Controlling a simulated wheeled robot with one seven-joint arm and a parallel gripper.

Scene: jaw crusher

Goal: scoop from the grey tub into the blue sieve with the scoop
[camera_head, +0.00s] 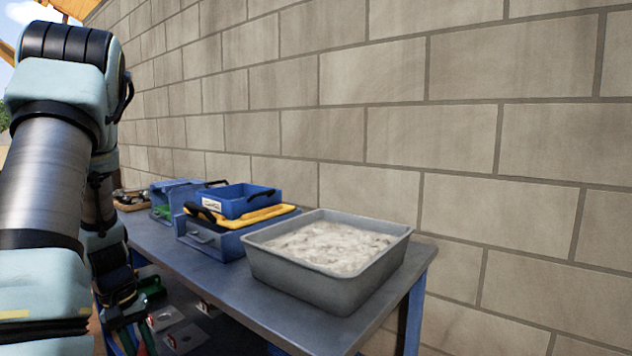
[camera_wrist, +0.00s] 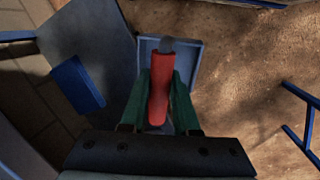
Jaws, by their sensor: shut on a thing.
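My gripper (camera_wrist: 162,88) is shut on the red handle of the scoop (camera_wrist: 159,96) in the wrist view, one green finger on each side. The handle has a grey end. A pale blue-grey rimmed shape (camera_wrist: 194,58) lies beyond it; I cannot tell whether it is the scoop's pan. The grey tub (camera_head: 325,289) stands on the bench in the head view, filled with pale lumpy material. The blue sieve (camera_head: 240,207) sits left of it, on top of a stack. My gripper is low at the bench's left side, partly hidden by my arm.
The bench (camera_head: 270,318) runs along a block wall (camera_head: 470,140). A yellow-framed piece (camera_head: 262,216) and a blue box (camera_head: 222,243) lie under the sieve. Another blue container (camera_head: 176,192) stands farther back. Grey plates (camera_head: 183,338) lie lower down beside the bench.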

